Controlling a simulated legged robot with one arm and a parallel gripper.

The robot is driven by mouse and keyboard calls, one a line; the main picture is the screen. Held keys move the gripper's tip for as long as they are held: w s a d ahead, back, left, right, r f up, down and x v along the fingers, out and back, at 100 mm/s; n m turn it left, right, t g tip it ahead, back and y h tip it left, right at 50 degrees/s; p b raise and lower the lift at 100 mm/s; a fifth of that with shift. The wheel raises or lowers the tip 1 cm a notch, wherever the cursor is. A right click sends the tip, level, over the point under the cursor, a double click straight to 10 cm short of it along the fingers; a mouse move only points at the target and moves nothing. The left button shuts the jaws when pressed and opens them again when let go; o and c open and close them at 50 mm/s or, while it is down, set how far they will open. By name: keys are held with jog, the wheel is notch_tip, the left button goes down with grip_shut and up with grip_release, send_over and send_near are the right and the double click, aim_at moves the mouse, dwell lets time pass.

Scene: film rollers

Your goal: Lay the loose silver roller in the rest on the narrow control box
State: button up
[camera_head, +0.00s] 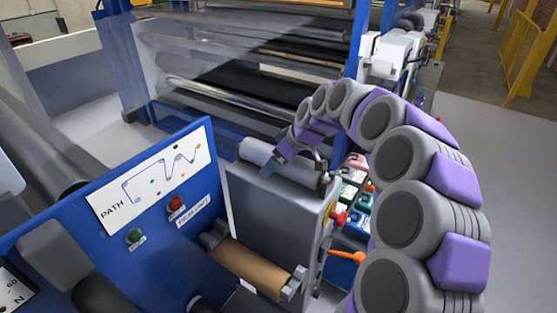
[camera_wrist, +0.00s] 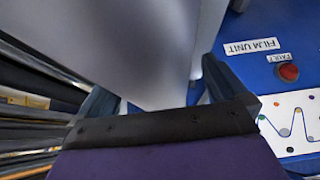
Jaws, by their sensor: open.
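The silver roller (camera_head: 262,154) lies along the top of the narrow grey control box (camera_head: 262,208), with its far end at the upper left. Whether it is fully seated in the rest is hard to tell, as my gripper covers part of it. My gripper (camera_head: 289,161) is over the roller, jaws open. Contact between fingers and roller cannot be told.
A blue panel (camera_head: 60,232) with a path diagram and red and green buttons stands left of the box. A brown roller (camera_head: 250,266) sits in brackets low in front. An orange handle (camera_head: 346,257) and coloured items (camera_head: 352,195) are at the right. Open floor (camera_head: 500,150) lies beyond.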

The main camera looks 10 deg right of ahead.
jog(key=v, duration=1.7)
jog(key=s+a+f+m+g+h+b, duration=0.1)
jog(key=s+a+f+g+b, duration=0.2)
jog(key=s+f, duration=0.4)
jog(key=s+a+f+m+h+b, duration=0.1)
jog(key=s+a+f+b, duration=0.4)
jog(key=s, duration=0.4)
jog(key=s+d+f+m+g+h+b, duration=0.1)
jog(key=s+f+m+b, duration=0.1)
jog(key=s+f, duration=0.7)
jog(key=s+d+f+m+g+h+b, duration=0.1)
jog(key=s+f+m+g+b, duration=0.1)
jog(key=s+f+m, duration=0.3)
jog(key=s+f, duration=0.4)
jog(key=s, duration=0.4)
jog(key=shift+s+d+f+h, duration=0.25)
jog(key=shift+s+f+h, duration=0.05)
jog(key=shift+s+f, duration=0.1)
